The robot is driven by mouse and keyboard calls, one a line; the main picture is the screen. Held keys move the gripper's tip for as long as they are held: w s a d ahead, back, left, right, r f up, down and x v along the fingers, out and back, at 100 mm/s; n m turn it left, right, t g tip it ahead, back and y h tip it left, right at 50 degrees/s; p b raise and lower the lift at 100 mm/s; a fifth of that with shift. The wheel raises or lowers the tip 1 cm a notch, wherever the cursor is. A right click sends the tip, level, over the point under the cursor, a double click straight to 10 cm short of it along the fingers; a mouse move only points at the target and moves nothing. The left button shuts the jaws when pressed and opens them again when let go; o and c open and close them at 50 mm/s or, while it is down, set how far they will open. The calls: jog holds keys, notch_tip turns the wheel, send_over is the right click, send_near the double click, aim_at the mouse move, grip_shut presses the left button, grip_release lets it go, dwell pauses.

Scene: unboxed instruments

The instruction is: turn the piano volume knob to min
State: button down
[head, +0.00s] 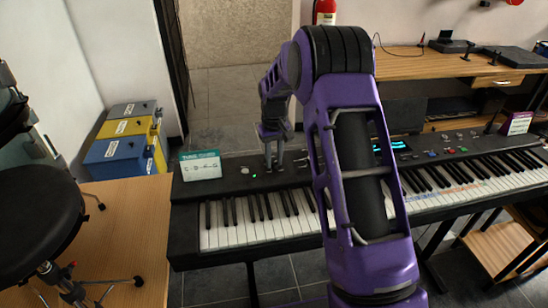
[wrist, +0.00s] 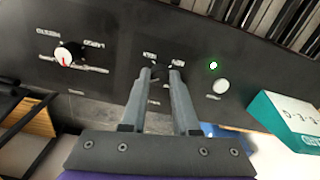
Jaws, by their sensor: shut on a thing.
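The piano (head: 228,180) is a black keyboard with white and black keys, standing across the middle of the head view. My gripper (head: 272,167) reaches down to its control panel, left of the middle. In the wrist view my gripper (wrist: 162,73) has its two grey fingers on either side of a small dark knob, with small white labels just beyond the fingertips. The fingers are shut on this knob, which they mostly hide. I cannot read its pointer direction.
In the wrist view, a white knob with a red mark (wrist: 68,55) sits to the left. A white round button (wrist: 221,86) and green light (wrist: 213,65) are on the right. A teal-and-white card (head: 200,165) stands on the piano's left end.

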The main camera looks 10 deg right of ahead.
jog(key=n, duration=0.4)
jog(key=shift+n+p, duration=0.3)
jog(key=shift+p, duration=0.1)
jog(key=n+p, duration=0.1)
jog(key=n, duration=0.4)
jog(key=n+p, duration=0.1)
jog(key=n, duration=0.4)
jog(key=n+p, duration=0.1)
jog(key=n, duration=0.3)
jog(key=shift+n, duration=0.3)
jog(key=n, duration=0.9)
jog(key=shift+n, duration=0.4)
jog(key=n, duration=0.4)
jog(key=shift+n, duration=0.3)
jog(key=n, duration=0.4)
jog(key=shift+n, duration=0.4)
